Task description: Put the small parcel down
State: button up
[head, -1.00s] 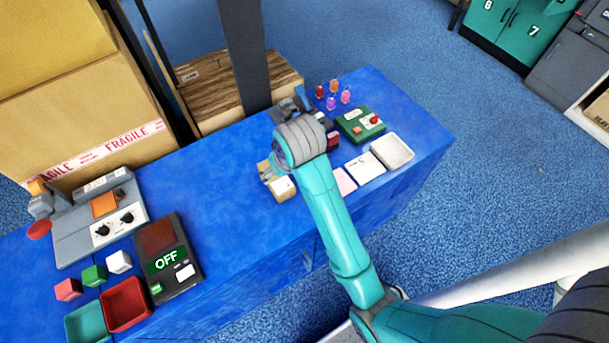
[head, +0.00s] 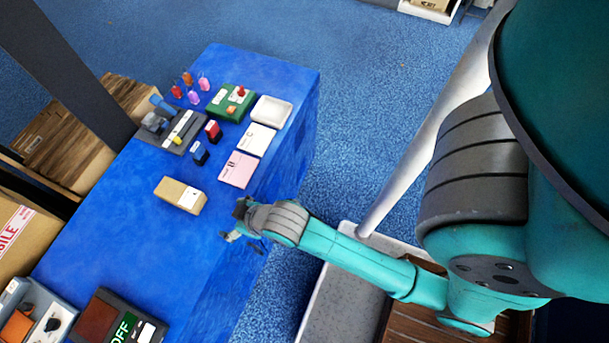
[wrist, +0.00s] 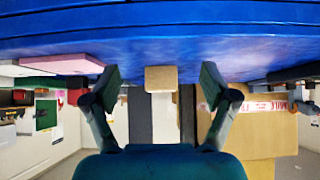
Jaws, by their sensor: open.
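The small parcel (head: 180,195) is a tan box with a white label. It lies on the blue table (head: 140,250), near its middle, with nothing holding it. My gripper (head: 240,238) is open and empty at the table's near edge, apart from the parcel. In the wrist view the parcel (wrist: 161,79) shows beyond and between the spread fingers of my gripper (wrist: 161,80), with a gap around it.
Pink and white cards (head: 238,170), a white tray (head: 271,111), a green box (head: 230,102) and several small tags stand toward the far end. A dark device reading OFF (head: 115,318) lies at lower left. Table around the parcel is clear.

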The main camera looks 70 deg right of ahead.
jog(key=s+r+t, duration=0.2)
jog(key=s, duration=1)
jog(key=shift+t, duration=0.4)
jog(key=shift+o, duration=0.4)
jog(key=s+r+t, duration=0.3)
jog(key=s+r, duration=0.7)
jog(key=s, duration=0.1)
jog(key=shift+s, duration=0.25)
jog(key=shift+r, duration=0.1)
